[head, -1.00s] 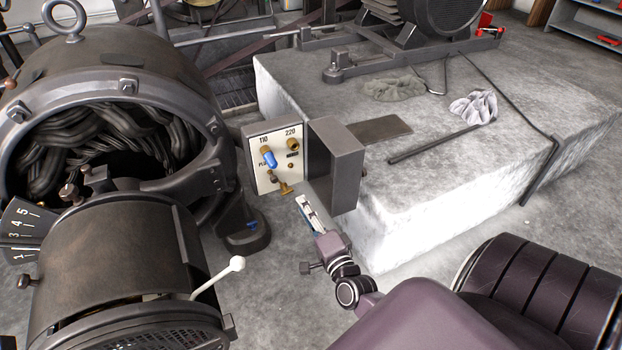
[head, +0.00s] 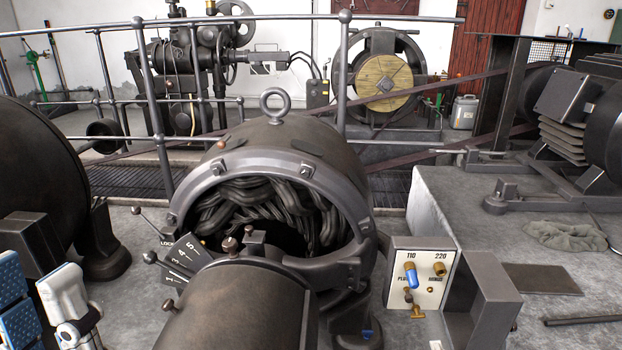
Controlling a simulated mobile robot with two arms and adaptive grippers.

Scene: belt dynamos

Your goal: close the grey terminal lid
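The grey terminal lid (head: 490,298) is a box-shaped cover at lower right in the head view. It stands swung open on the right side of the terminal box. The box's white panel (head: 432,269) is exposed, with "110" and "220" marks, a blue plug (head: 411,276) under 110, a bare brass terminal under 220 and a brass piece at the bottom. My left gripper (head: 38,296) is at the lower left, far from the lid, its blue-padded and white fingers apart with nothing between. Only a white tip of my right gripper (head: 436,345) shows, below the panel.
The big dynamo (head: 265,150) with its lifting eye and open coil end fills the middle, left of the terminal box. A concrete plinth (head: 560,280) with a rag (head: 564,236) and a dark plate (head: 541,278) lies right of the lid. A railing (head: 230,19) runs behind.

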